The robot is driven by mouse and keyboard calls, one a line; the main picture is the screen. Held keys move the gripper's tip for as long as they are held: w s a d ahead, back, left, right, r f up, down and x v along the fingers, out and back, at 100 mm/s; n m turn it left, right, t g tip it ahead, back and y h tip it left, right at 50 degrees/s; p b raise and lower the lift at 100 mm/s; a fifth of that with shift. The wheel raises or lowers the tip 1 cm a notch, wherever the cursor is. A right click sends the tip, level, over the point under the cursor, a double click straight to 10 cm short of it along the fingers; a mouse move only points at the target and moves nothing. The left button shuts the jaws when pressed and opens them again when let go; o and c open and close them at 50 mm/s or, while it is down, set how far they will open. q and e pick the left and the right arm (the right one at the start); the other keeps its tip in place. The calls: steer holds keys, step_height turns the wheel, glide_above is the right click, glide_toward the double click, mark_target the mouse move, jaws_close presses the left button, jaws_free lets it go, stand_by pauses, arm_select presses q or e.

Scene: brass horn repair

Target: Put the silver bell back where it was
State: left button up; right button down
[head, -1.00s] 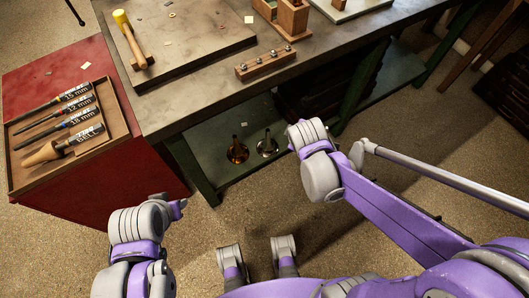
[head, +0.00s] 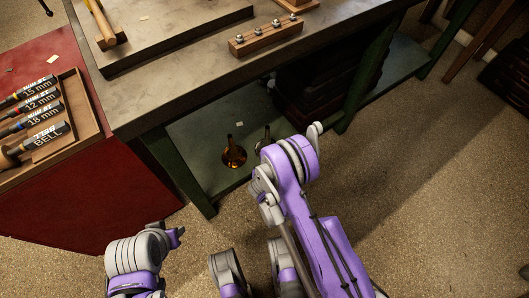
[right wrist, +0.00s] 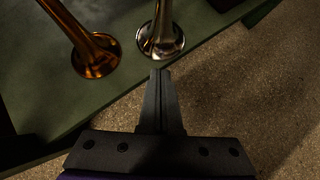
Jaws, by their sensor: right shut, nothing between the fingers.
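The silver bell (right wrist: 162,38) stands flare-down on the green lower shelf (right wrist: 45,100) under the bench, near the shelf's edge. A brass bell (right wrist: 97,56) stands to its left; it also shows in the head view (head: 234,156). In the head view my right arm hides most of the silver bell. My right gripper (right wrist: 161,74) is shut and empty, its fingertips appearing just short of the silver bell's rim, with nothing held. My left gripper (head: 175,237) is low in the head view, away from both bells; its jaw opening cannot be made out.
The workbench top (head: 190,95) overhangs the shelf, and a green leg (head: 180,170) stands left of the bells. A wooden block with several pegs (head: 265,37) sits on top. A red cabinet (head: 90,200) with a tool tray (head: 85,140) is at left. Dark cases fill the shelf further right.

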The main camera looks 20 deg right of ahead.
mark_target(267, 138)
steer(key=b+x, duration=0.1)
steer(key=x, duration=0.3)
steer(key=b+x, duration=0.1)
steer(key=x, duration=0.3)
steer(key=w+r+b+x, duration=0.1)
steer(key=x, duration=0.3)
steer(key=shift+w+d+f, duration=0.15)
steer(key=shift+w+d, duration=0.15)
steer(key=shift+w, duration=0.3)
